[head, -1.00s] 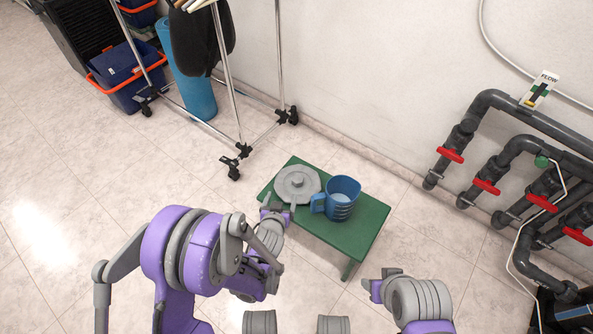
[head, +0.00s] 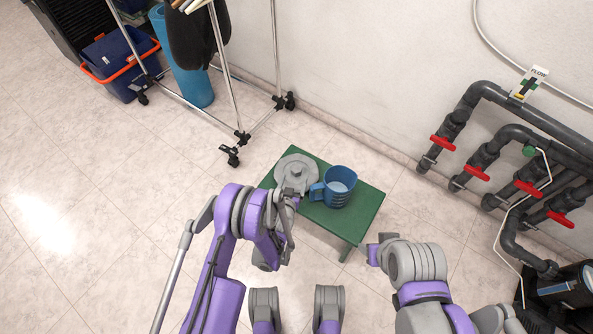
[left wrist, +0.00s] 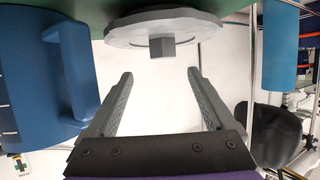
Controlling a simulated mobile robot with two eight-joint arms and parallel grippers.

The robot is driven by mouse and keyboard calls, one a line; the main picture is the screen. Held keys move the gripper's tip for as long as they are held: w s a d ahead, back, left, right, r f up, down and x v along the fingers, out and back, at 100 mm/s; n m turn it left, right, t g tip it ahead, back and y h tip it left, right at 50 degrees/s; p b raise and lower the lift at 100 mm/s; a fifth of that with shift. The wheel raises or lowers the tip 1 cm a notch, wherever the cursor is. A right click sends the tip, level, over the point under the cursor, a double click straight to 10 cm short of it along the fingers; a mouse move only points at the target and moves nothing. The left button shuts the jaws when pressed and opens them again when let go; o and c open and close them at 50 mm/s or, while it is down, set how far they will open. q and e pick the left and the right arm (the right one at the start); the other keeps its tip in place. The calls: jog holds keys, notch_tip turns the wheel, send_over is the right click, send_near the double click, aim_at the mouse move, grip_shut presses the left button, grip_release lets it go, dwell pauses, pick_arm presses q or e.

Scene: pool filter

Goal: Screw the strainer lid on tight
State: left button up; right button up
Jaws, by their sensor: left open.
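The grey round lid (head: 297,172) with a raised hub in its middle lies on the green stool (head: 358,221), left of a blue jug. In the left wrist view the lid (left wrist: 125,30) shows at the top with its square-sided knob beyond my fingertips. My left gripper (head: 291,201) is at the lid's near edge; in the left wrist view its fingers (left wrist: 160,73) are apart with nothing between them. My right gripper (head: 374,255) is off the stool's near right corner; its jaws are too small to judge. I cannot make out a strainer opening.
The blue jug (head: 338,187) stands close beside the lid, and its handle points toward my left gripper. Grey pipes with red valve handles (head: 477,173) run along the right wall. A dark cylindrical unit (head: 567,288) sits at bottom right. A wheeled rack (head: 237,139) stands behind left.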

aim_at(296, 170)
pick_arm(q)
jog(key=shift+x, duration=1.05)
jog(key=x, duration=0.1)
jog(key=b+x, duration=0.1)
jog(key=x, duration=0.3)
jog(key=shift+w+a+f, duration=0.15)
jog(key=shift+a+f, duration=0.15)
jog(key=shift+f, duration=0.1)
jog(key=shift+w+f, duration=0.1)
jog(key=shift+w, duration=0.25)
pick_arm(e)
jog(key=shift+w+f, duration=0.1)
jog(key=shift+f, duration=0.3)
pick_arm(q)
grip_shut()
